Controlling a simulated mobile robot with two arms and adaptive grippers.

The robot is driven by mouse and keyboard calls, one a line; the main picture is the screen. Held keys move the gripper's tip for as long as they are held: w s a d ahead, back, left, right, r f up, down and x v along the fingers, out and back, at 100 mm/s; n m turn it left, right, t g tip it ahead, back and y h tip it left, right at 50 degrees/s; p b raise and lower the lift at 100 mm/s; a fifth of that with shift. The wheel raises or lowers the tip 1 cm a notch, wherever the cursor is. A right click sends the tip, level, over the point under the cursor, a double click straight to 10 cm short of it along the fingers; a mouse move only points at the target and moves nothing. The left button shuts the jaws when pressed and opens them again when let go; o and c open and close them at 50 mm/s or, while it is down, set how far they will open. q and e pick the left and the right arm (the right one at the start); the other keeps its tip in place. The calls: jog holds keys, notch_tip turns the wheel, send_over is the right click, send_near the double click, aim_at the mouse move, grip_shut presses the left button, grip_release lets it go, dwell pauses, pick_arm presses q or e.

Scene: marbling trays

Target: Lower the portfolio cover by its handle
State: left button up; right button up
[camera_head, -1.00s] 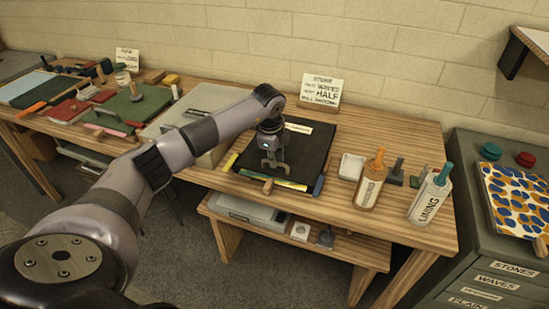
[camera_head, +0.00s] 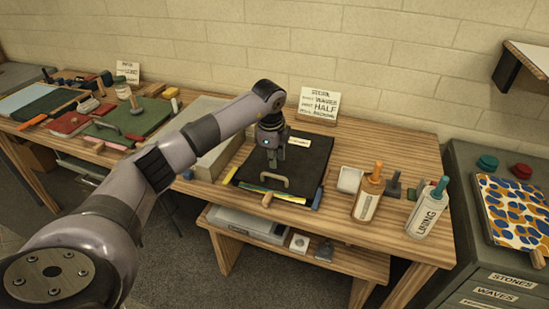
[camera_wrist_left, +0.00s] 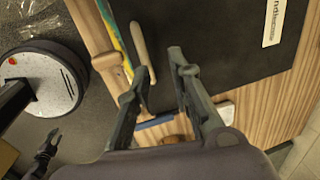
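The portfolio's black cover (camera_head: 312,162) lies flat, or nearly so, on the wooden table, with a pale label near its back edge. Its tan arched handle (camera_head: 270,180) stands near the front edge. The cover (camera_wrist_left: 215,45) and the handle (camera_wrist_left: 142,50) also show in the left wrist view. My left gripper (camera_head: 276,162) is just above the cover, behind the handle. In the wrist view its two fingers (camera_wrist_left: 160,66) are apart with nothing between them; the handle is beyond the left fingertip.
Yellow and blue strips (camera_head: 272,194) show along the portfolio's front edge. A white dish (camera_head: 349,180) and bottles, one orange-topped (camera_head: 368,195) and one labelled LINING (camera_head: 427,212), stand to the right. A grey tray (camera_head: 212,165) is left. A sign (camera_head: 319,103) stands behind.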

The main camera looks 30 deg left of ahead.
pick_arm(q)
jog(key=shift+o, duration=0.9)
notch_tip(320, 180, up, 12)
jog(key=s, duration=0.2)
jog(key=shift+s+d, duration=0.15)
jog(key=shift+d, duration=0.15)
jog(key=shift+f, duration=0.15)
